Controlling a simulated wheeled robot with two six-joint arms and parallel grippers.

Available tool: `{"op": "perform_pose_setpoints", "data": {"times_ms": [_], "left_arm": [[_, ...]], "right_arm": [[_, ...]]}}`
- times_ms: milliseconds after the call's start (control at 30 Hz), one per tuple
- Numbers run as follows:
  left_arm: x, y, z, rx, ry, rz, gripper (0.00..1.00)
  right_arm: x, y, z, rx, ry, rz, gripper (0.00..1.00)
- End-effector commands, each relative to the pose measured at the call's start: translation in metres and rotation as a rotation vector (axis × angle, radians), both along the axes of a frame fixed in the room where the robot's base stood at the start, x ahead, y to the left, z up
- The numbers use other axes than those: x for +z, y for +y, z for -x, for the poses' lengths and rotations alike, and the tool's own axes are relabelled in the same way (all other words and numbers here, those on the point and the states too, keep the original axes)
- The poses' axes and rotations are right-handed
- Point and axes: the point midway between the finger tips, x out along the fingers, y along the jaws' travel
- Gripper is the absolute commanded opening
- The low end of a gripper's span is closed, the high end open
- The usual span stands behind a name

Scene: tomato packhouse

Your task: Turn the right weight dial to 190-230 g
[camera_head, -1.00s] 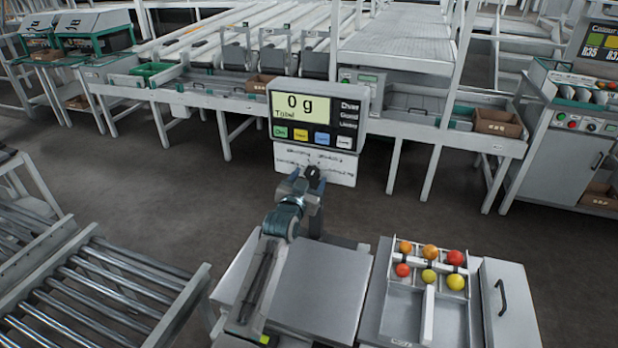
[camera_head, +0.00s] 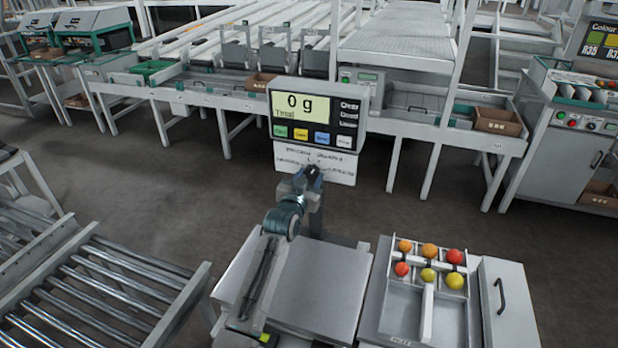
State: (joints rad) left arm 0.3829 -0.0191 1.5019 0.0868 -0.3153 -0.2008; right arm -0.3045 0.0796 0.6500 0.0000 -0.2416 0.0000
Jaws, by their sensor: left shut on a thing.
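The weight dial (camera_head: 313,171) is a small dark knob on the white panel (camera_head: 340,168) below the scale display (camera_head: 318,114). The display reads "0 g". My left gripper (camera_head: 312,175) is at the dial, its fingers on both sides of it, shut on the knob. The fingers and wrist hide most of the dial, and the printed labels around it are too blurred to read, so its setting cannot be told. Only one dial shows. My right gripper is not in view.
The steel weighing plate (camera_head: 318,290) is bare under my left arm. To its right, a tray (camera_head: 395,310) holds several red, orange and yellow tomatoes in small compartments. A roller conveyor (camera_head: 100,290) stands at the left. Sorting tables stand behind the display.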

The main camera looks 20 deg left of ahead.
Motion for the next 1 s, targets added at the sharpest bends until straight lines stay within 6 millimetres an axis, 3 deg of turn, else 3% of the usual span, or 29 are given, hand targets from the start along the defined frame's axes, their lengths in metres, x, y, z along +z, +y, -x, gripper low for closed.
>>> {"op": "perform_pose_setpoints", "data": {"times_ms": [433, 1000], "left_arm": [[0.002, -0.001, 0.000, 0.000, 0.017, 0.368, 0.18], [0.003, -0.002, 0.000, 0.001, 0.034, 0.909, 0.18]], "right_arm": [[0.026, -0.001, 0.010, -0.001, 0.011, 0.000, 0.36], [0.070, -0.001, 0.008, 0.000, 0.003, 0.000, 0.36]]}}
